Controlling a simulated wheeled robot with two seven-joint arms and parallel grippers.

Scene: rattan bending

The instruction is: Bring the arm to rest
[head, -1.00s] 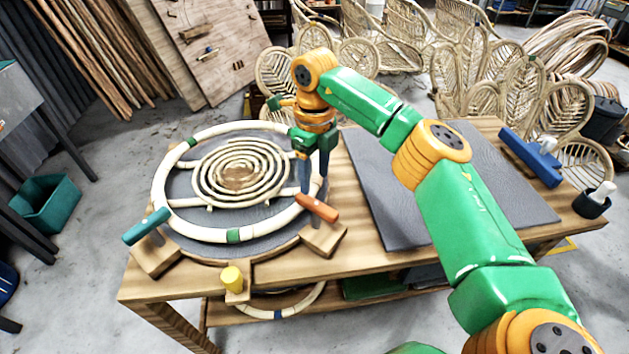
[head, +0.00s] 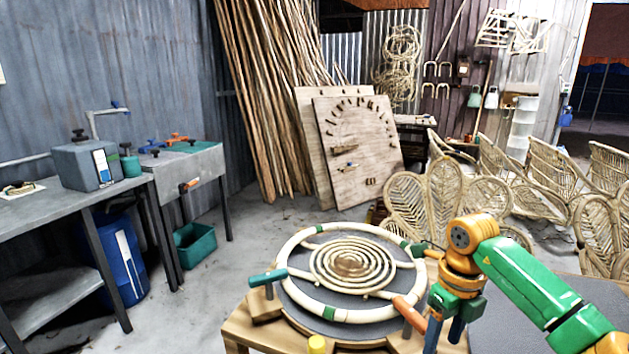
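My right arm comes in from the right. Its gripper (head: 445,332) points down, open, with two blue fingers apart and nothing seen between them. It is beside the right rim of a pale rattan ring (head: 283,255) with green bands, near an orange-handled clamp (head: 410,314). I cannot tell whether it touches either. A rattan spiral (head: 350,264) lies inside the ring on a grey round board. The fingertips are close to the bottom edge of the picture. My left gripper is not in view.
A grey mat (head: 600,292) lies to the right, partly behind my arm. A grey side table (head: 60,215) and a teal bin (head: 195,245) are at left; rattan chair frames (head: 440,200) stand behind.

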